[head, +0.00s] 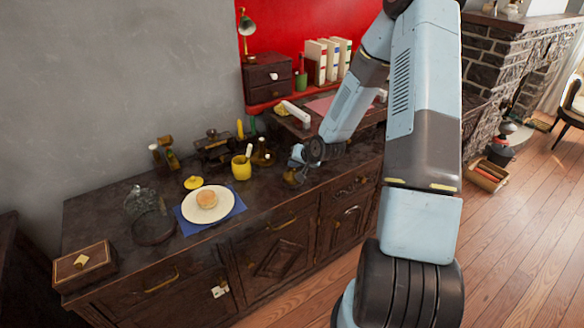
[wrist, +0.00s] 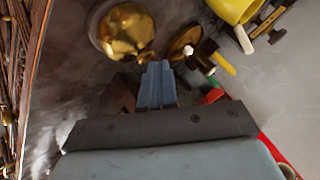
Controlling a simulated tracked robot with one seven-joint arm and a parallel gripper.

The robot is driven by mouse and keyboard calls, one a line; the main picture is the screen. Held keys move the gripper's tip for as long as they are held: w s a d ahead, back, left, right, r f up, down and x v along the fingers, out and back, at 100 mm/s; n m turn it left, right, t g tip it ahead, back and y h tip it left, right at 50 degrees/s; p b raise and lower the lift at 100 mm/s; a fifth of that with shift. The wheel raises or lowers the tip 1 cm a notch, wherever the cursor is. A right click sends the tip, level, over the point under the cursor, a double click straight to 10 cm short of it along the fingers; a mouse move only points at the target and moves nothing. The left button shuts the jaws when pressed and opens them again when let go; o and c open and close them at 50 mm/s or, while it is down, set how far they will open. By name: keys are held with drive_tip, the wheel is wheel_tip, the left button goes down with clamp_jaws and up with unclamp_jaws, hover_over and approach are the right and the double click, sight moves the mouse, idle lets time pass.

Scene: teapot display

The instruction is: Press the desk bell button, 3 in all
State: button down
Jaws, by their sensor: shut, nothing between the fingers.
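A shiny brass dome (wrist: 122,32), which looks like the desk bell, lies just beyond my fingertips in the wrist view. In the head view a brass shape (head: 293,177), likely the same bell, shows on the dark cabinet top (head: 110,215) just below my gripper (head: 297,158). My gripper is shut and empty, and its blue-grey fingers (wrist: 157,66) point at the lower right edge of the dome in the wrist view. I cannot tell whether they touch it.
A yellow mug (head: 241,168) with a spoon stands left of my gripper; it also shows in the wrist view (wrist: 236,8). A smaller brass piece with a white knob (wrist: 186,46) is close by the fingers. A plate (head: 208,216) with a bun lies further left.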

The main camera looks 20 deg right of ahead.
drive_tip(key=shift+r, duration=1.05)
drive_tip(key=shift+r, duration=0.1)
drive_tip(key=shift+r, duration=2.4)
idle(0.6)
wheel_tip(320, 180, up, 4)
drive_tip(key=shift+f, duration=0.15)
idle(0.3)
drive_tip(key=shift+f, duration=0.1)
drive_tip(key=shift+f, duration=4.35)
